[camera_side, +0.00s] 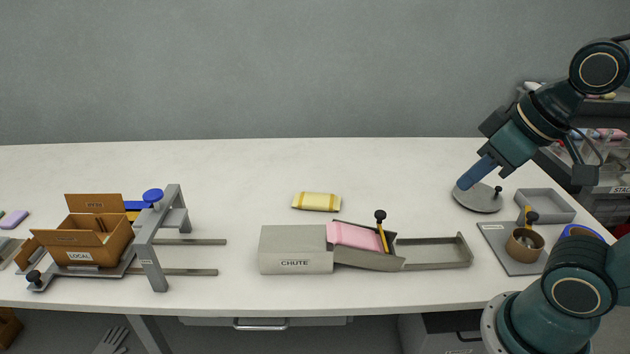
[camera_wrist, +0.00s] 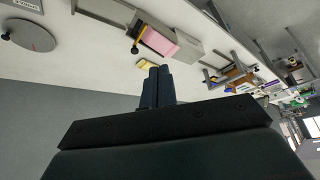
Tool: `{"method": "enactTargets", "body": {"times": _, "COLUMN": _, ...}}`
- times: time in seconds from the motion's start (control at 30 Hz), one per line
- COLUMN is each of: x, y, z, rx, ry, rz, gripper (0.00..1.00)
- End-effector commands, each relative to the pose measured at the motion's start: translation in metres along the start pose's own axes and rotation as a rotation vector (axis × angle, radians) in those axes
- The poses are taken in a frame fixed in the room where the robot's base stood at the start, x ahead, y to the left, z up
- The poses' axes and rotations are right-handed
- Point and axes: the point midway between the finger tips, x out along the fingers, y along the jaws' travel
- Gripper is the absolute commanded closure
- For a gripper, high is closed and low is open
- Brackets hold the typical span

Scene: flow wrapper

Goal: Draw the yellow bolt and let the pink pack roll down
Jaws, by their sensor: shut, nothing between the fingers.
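The pink pack (camera_side: 354,235) lies on the sloping ramp of the grey chute (camera_side: 295,250), beside the chute's box. The yellow bolt (camera_side: 383,238) with a black knob stands at the pack's lower right end, across the ramp. A flat grey tray (camera_side: 435,252) extends from the ramp's foot and looks empty. The wrist view also shows the pink pack (camera_wrist: 158,41) and the yellow bolt (camera_wrist: 138,31). My gripper (camera_side: 463,185) is shut and empty, over the round grey disc at the right, well away from the bolt. Its blue fingers (camera_wrist: 157,72) are together.
A yellow pack (camera_side: 316,201) lies behind the chute. The round grey disc (camera_side: 478,198) and a plate with a brown cup (camera_side: 525,244) stand at the right. A cardboard box (camera_side: 85,235) sits in a grey frame at the left. The table between is clear.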

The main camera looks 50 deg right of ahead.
Motion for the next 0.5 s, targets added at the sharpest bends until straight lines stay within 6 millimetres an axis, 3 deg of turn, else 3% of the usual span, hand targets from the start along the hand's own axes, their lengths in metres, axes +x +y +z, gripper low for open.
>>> {"method": "enactTargets", "body": {"times": 0.33, "x": -0.0001, "y": -0.0001, "z": -0.0004, "rx": -0.001, "ry": 0.0, "rz": 0.0, "gripper": 0.98}}
{"method": "enactTargets", "body": {"times": 0.5, "x": 0.0003, "y": 0.0004, "z": -0.0025, "rx": 0.009, "ry": -0.005, "rz": 0.001, "gripper": 0.65}}
